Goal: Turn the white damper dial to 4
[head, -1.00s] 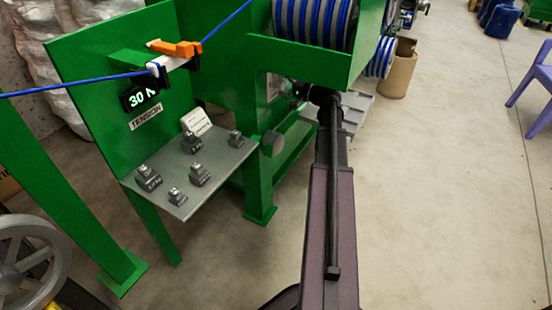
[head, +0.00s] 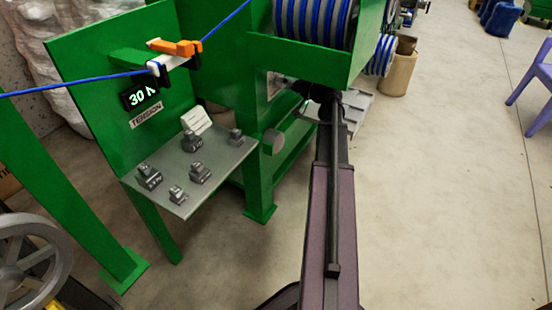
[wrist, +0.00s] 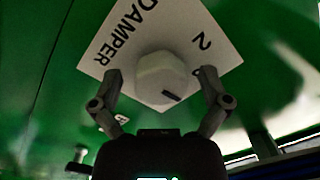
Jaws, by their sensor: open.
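The white damper dial (wrist: 160,68) shows in the wrist view, on a white label plate (wrist: 213,40) fixed to a green panel. The plate reads DAMPER, with a 2 to the right of the dial and another mark partly hidden by my right finger. A dark pointer line on the dial faces the lower right. My gripper (wrist: 160,77) is open, with one finger on each side of the dial. In the head view the dial is hidden behind my arm and the green frame.
A green machine frame (head: 258,185) stands around the dial, with a blue-and-white cable reel (head: 315,18) above. A grey shelf (head: 190,165) holds several weights at the left. A tension display (head: 139,95) reads 30 N. Open floor (head: 440,200) lies to the right.

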